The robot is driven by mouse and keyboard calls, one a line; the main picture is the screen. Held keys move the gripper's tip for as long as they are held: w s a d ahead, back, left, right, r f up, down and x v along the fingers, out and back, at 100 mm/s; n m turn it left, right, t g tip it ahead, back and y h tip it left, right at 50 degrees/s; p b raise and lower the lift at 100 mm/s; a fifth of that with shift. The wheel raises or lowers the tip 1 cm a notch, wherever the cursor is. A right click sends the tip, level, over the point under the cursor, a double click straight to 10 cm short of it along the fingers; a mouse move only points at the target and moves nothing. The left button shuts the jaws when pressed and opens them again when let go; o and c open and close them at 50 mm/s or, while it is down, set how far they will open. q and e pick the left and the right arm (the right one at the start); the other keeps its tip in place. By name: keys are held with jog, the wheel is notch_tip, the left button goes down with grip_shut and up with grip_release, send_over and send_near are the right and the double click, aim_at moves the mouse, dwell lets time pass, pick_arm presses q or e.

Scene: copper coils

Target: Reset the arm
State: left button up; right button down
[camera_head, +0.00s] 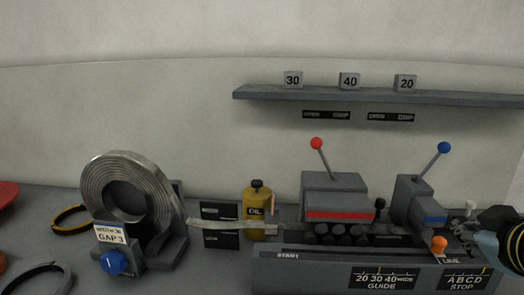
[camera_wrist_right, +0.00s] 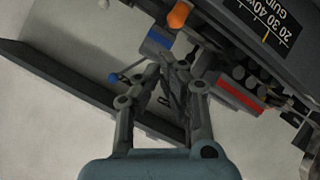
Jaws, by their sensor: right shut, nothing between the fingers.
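My right gripper (camera_head: 502,228) shows at the right edge in the head view, beside the right end of the machine. Part of it is cut off by the frame. In the right wrist view its fingers (camera_wrist_right: 172,72) come together and hold nothing. Behind them in that view are the orange knob (camera_wrist_right: 179,14) and the machine's blue-marked block (camera_wrist_right: 160,39). I cannot tell whether the fingers touch the machine. My left gripper is not in view.
The grey machine (camera_head: 320,272) fills the front right, with a red-ball lever (camera_head: 317,144) and a blue-ball lever (camera_head: 444,148). A metal coil (camera_head: 165,195) stands at left. A yellow oil bottle (camera_head: 254,208) stands between. A wall shelf (camera_head: 370,95) holds number blocks.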

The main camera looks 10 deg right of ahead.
jog(key=s+a+f+m+g+y, duration=0.1)
jog(key=s+a+f+g, duration=0.1)
jog(key=s+a+f, duration=0.3)
jog(key=s+a+f+g+y, duration=0.1)
jog(key=s+a+g+y, duration=0.15)
jog(key=s, duration=0.45)
jog(key=s+a+f+m+g+y, duration=0.1)
jog(key=s+a+f+g, duration=0.2)
jog(key=s+a, duration=0.25)
jog(key=s+d+f+b, duration=0.1)
jog(key=f+b, duration=0.2)
jog(key=f, duration=0.9)
jog(key=s+d+f+g+b, duration=0.1)
jog(key=f+b, duration=0.1)
jog(key=f, duration=0.9)
jog(key=s+d+f+b, duration=0.1)
jog(key=f+b, duration=0.2)
jog(key=f, duration=0.9)
jog(key=s+d+f+g+b, duration=0.1)
jog(key=s+f+b, duration=0.4)
jog(key=s+f, duration=1.3)
notch_tip(320, 180, down, 3)
jog(key=shift+d+f, duration=0.15)
jog(key=shift+f, duration=0.05)
